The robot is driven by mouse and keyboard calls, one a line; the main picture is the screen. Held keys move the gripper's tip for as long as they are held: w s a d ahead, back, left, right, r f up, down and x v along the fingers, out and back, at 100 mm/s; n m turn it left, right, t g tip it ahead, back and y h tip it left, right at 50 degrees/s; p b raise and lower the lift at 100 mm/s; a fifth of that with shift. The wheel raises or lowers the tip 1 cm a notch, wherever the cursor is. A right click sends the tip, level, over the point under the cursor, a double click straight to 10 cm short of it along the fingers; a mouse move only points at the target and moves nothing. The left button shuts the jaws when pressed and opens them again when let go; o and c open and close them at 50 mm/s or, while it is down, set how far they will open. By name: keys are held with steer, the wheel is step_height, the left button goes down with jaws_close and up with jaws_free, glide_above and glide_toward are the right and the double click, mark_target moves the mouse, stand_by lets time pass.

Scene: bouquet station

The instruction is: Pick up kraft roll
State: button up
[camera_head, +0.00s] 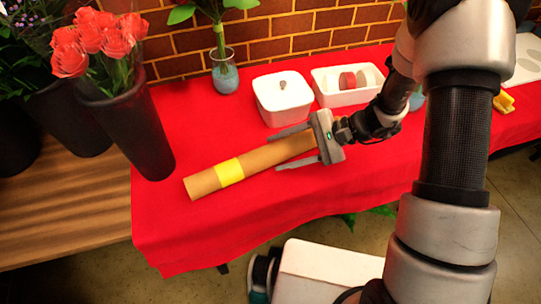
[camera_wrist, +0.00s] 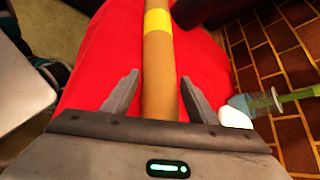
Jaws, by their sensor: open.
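The kraft roll (camera_head: 204,183) is a long brown tube with a yellow band, lying on the red-covered table (camera_head: 200,240). My gripper (camera_head: 279,150) is open over its right end, with one finger on each side of the tube. In the wrist view the roll (camera_wrist: 159,65) runs between the two fingers of my gripper (camera_wrist: 158,95), with a gap on both sides. The roll's near end is hidden under the gripper body. I cannot tell how high the fingers are above the cloth.
A glass vase (camera_head: 224,75) stands near the brick wall. A dark bucket of red flowers (camera_head: 128,125) stands left. The front cloth is clear.

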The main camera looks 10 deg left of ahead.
steer(key=shift+x, duration=0.75)
steer(key=c, duration=1.2)
steer(key=shift+r, duration=0.1)
steer(key=shift+c, duration=0.3)
steer(key=shift+r, duration=0.1)
